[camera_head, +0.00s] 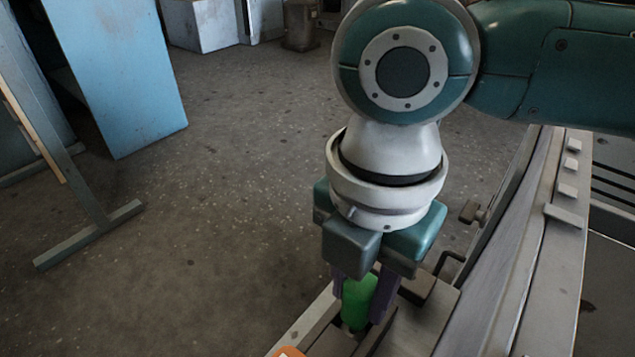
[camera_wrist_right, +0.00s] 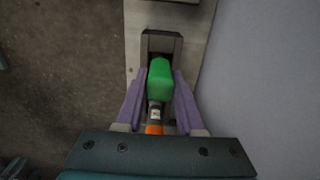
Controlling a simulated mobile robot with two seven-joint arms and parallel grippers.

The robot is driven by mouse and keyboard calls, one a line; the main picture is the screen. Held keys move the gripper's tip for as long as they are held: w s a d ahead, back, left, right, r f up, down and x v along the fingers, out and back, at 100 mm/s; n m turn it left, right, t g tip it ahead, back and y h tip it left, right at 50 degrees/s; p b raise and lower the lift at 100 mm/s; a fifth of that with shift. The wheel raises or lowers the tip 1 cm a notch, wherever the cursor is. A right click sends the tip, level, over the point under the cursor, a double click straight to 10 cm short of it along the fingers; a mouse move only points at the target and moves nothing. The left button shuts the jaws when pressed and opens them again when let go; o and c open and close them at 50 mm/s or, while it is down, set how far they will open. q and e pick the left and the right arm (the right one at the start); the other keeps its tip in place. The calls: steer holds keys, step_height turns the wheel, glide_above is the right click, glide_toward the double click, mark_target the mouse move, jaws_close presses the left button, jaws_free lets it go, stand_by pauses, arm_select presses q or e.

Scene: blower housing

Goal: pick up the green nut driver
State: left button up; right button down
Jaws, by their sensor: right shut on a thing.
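The green nut driver (camera_head: 356,302) shows its green handle at the bottom middle of the head view, between the fingers of my right gripper (camera_head: 362,296). In the right wrist view the green handle (camera_wrist_right: 160,80) lies between the purple fingers of the right gripper (camera_wrist_right: 158,85), which are shut on it. A dark holder (camera_wrist_right: 163,42) with a slot is around or just beyond the far end of the handle. An orange part (camera_wrist_right: 154,129) shows nearer the palm, partly hidden. My left gripper is not in view.
A grey metal bench or machine edge (camera_head: 515,270) runs along the right. An orange object (camera_head: 289,352) is cut off at the bottom edge. A blue panel (camera_head: 115,70) and a metal stand (camera_head: 90,232) are at the left. The floor between is clear.

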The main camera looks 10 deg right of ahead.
step_height(320, 180, up, 20)
steer(key=p, duration=0.7)
steer(key=shift+f, duration=0.1)
steer(key=c, duration=1.1)
jaws_free()
jaws_close()
